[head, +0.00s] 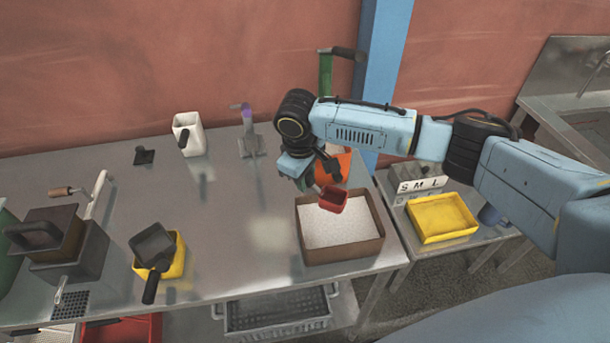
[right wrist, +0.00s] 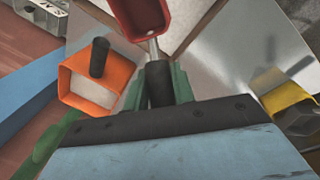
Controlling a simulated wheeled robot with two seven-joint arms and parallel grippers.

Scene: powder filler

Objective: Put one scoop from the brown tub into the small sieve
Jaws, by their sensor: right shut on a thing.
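The brown tub (head: 341,256), an open square box of white powder, stands at the table's right end. My right gripper (head: 311,187) is shut on the dark handle of a red scoop (head: 333,201). The scoop is over the tub's back part; its visible inside looks red, with no powder seen. In the right wrist view the green fingers (right wrist: 158,88) close around the handle, and the red scoop (right wrist: 141,15) points away. A dark square pan with a handle (head: 152,243), possibly the small sieve, rests on a yellow container (head: 176,262). My left gripper is out of view.
An orange container (head: 345,160) of white powder stands behind the tub. A yellow tray (head: 441,217) sits on the right side table by an S M L sign (head: 421,184). A dark handled box (head: 60,245) stands far left. The table's middle is clear.

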